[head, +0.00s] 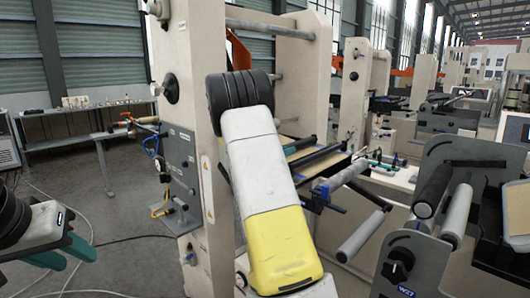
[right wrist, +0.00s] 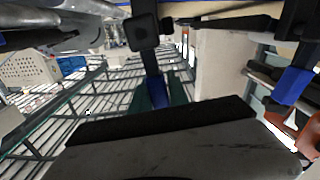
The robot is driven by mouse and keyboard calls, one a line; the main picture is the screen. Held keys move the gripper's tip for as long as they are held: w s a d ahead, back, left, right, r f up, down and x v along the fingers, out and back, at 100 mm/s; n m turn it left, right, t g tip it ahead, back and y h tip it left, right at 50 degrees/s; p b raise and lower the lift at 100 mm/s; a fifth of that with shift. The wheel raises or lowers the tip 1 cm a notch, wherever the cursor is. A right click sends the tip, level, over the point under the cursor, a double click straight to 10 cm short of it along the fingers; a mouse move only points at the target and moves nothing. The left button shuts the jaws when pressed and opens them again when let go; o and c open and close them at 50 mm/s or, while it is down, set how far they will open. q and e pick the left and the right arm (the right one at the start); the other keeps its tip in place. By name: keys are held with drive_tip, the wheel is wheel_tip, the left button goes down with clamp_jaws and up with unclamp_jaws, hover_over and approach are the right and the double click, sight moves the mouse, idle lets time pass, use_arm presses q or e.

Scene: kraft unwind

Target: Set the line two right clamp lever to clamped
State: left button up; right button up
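A black lever arm (right wrist: 150,60) with a blue grip (right wrist: 157,92) hangs from a dark square block (right wrist: 142,32) in the right wrist view. My right gripper (right wrist: 160,96) has its teal fingers on either side of the blue grip; whether they press on it cannot be told. In the head view my right arm's white and yellow link covers the middle and my right gripper is hidden. My left gripper (head: 70,258) is open and empty at the lower left. A second blue grip (right wrist: 293,84) on a dark lever shows at the right of the wrist view.
A pale machine frame (head: 180,50) with a grey control panel (head: 181,165) stands behind my right arm. Rollers (head: 360,236) and a grey side plate (head: 408,262) lie to the right. A bench (head: 92,108) stands at the back left. Cables cross the open floor (head: 110,225).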

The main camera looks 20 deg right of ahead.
clamp_jaws()
idle(1.1)
drive_tip(key=shift+w+a, duration=0.1)
drive_tip(key=w+n, duration=0.1)
drive_tip(key=n, duration=0.1)
drive_tip(key=w+a+f+n, duration=0.1)
drive_tip(key=n, duration=0.2)
drive_tip(key=w+f+n, duration=0.1)
drive_tip(key=n, duration=0.2)
drive_tip(key=shift+w+a+f, duration=0.25)
drive_tip(key=shift+w, duration=0.1)
drive_tip(key=n, duration=0.1)
drive_tip(key=f+n, duration=0.1)
drive_tip(key=n, duration=0.1)
drive_tip(key=w+f+n, duration=0.1)
drive_tip(key=shift+a+f+n, duration=0.2)
drive_tip(key=shift+a+n, duration=0.05)
drive_tip(key=shift+n, duration=0.05)
drive_tip(key=shift+w+f+n, duration=0.1)
drive_tip(key=shift+f+n, duration=0.4)
drive_tip(key=shift+n, duration=0.4)
drive_tip(key=shift+w+f+n, duration=0.1)
drive_tip(key=shift+f+n, duration=0.4)
drive_tip(key=shift+n, duration=0.4)
drive_tip(key=shift+f, duration=0.1)
drive_tip(key=o, duration=0.6)
unclamp_jaws()
